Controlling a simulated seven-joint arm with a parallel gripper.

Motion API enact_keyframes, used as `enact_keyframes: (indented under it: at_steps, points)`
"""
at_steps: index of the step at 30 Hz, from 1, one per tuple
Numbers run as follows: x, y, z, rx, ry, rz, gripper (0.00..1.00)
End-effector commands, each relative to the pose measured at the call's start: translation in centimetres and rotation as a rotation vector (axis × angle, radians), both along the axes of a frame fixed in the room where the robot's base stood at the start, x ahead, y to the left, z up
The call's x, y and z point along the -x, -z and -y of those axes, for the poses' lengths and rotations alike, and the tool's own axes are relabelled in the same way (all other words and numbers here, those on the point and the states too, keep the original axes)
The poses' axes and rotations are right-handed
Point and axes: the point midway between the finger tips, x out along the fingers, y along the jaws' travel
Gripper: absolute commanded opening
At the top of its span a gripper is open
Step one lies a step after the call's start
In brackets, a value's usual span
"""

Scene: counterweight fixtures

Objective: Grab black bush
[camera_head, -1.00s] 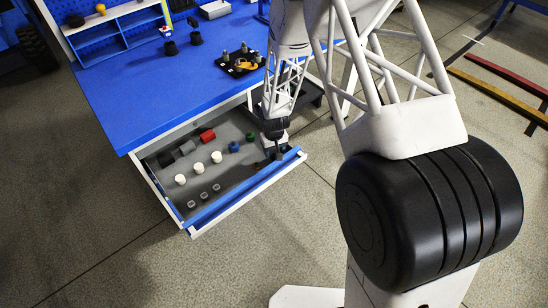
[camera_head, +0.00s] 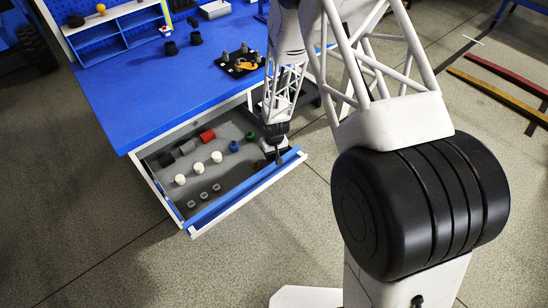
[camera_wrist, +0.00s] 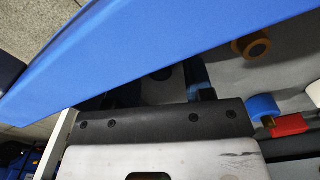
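My gripper (camera_head: 278,158) points down into the right end of the open drawer, close behind its front wall. In the wrist view its two dark fingers (camera_wrist: 163,88) stand apart. A dark round thing (camera_wrist: 162,73) shows partly in the gap between them; it may be the black bush, but shadow and the gripper hide most of it. In the head view, that spot is covered by my gripper.
The drawer (camera_head: 229,205) also holds a red block (camera_head: 207,136), dark blocks (camera_head: 187,147), white cylinders (camera_head: 198,168) and small grey pieces (camera_head: 201,195). Its blue front edge (camera_wrist: 150,55) passes close to my gripper. Two black cups (camera_head: 170,48) stand on the blue tabletop (camera_head: 150,90).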

Motion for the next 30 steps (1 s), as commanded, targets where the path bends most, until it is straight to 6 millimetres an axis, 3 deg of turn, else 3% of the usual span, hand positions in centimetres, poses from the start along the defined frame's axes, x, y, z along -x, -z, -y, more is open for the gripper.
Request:
enact_keyframes:
  at_steps: [1,9,22,30]
  points:
    - [0.0,0.0,0.0,0.0,0.0,0.0,0.4]
    - [0.0,0.0,0.0,0.0,0.0,-0.001,0.0]
    - [0.1,-0.2,0.0,0.001,0.0,-0.002,0.0]
    - [0.0,-2.1,0.0,0.0,0.0,0.001,0.0]
